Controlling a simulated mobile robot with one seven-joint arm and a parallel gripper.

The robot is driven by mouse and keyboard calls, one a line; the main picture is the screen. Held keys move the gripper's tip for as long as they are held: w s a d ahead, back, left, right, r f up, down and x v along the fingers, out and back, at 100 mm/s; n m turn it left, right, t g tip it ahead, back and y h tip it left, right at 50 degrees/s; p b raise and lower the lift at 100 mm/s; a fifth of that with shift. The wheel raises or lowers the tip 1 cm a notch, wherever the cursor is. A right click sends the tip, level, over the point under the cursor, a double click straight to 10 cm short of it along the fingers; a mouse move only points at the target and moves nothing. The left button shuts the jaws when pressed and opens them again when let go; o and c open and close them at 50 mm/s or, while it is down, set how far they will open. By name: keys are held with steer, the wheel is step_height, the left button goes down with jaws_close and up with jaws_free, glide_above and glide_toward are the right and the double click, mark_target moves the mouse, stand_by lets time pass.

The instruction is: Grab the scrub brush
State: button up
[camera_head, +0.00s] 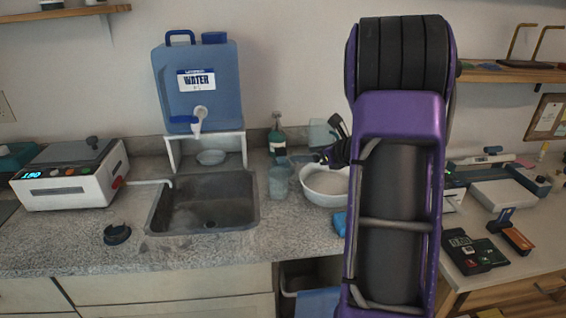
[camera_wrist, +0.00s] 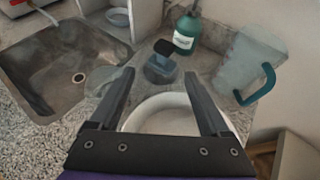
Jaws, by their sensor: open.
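What looks like the scrub brush (camera_wrist: 164,47), with a dark, flat-topped head, stands at a clear bluish cup (camera_wrist: 158,70) in the wrist view. I cannot tell whether its handle is inside the cup. In the head view the cup (camera_head: 279,183) stands on the counter just right of the sink. My gripper (camera_wrist: 158,74) is open and empty. Its fingers point toward the cup and brush, which appear between and beyond the tips. In the head view my gripper (camera_head: 328,152) is above the white bowl, partly hidden by my arm.
A white bowl (camera_head: 325,197) sits beneath the gripper. A green bottle (camera_wrist: 187,30) and a clear pitcher with teal handle (camera_wrist: 250,65) stand behind. The sink (camera_head: 203,205) lies left, with a blue water container (camera_head: 200,90) on a stand behind it.

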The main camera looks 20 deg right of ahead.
mark_target(282, 155)
steer(key=x, duration=1)
steer(key=shift+w, duration=0.1)
steer(key=shift+w+d+r+x, duration=0.1)
steer(key=shift+x, duration=0.95)
steer(key=shift+w+d+r+x, duration=0.1)
steer(key=shift+r+x, duration=0.05)
steer(key=shift+x, duration=0.85)
steer(key=shift+w+d+r+x, duration=0.1)
steer(key=shift+x, duration=0.95)
steer(key=shift+s, duration=0.1)
steer(key=shift+r, duration=0.1)
jaws_close()
